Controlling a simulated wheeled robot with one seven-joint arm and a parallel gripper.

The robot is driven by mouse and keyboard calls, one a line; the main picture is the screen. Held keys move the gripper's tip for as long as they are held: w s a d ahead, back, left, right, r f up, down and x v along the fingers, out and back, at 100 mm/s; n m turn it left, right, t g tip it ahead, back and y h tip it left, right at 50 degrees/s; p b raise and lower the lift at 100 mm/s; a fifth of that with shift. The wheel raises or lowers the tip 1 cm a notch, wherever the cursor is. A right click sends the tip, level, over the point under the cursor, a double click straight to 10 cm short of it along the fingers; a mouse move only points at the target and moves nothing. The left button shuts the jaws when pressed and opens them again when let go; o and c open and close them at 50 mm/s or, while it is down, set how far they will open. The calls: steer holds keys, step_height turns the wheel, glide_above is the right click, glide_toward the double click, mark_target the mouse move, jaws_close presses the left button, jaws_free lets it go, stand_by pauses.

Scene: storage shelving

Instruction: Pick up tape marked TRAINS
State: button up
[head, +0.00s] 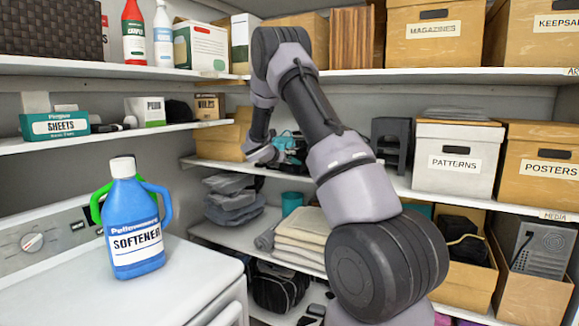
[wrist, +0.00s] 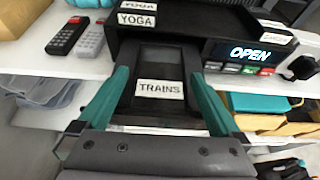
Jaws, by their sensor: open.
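The tape marked TRAINS (wrist: 159,102) is a black cassette with a white label, in the middle of the wrist view. Its label faces me. It lies at shelf level in front of and partly under a dark item labelled YOGA (wrist: 145,19). My gripper (wrist: 160,76) is open, with one teal finger on each side of the tape. I cannot tell whether the fingers touch it. In the head view my gripper (head: 287,143) is at the middle shelf, partly hidden behind my arm, and the tape cannot be made out.
A device with a lit OPEN display (wrist: 249,53) stands close right of the tape. Two remotes, one black (wrist: 68,36) and one grey (wrist: 91,42), lie to the left. The PATTERNS box (head: 455,163) and POSTERS box (head: 552,170) stand further right on the shelf.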

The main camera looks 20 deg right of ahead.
steer(key=shift+w+d+f, duration=0.25)
steer(key=shift+w+d, duration=0.1)
steer(key=shift+d, duration=0.15)
steer(key=c, duration=1.4)
steer(key=shift+r, duration=0.15)
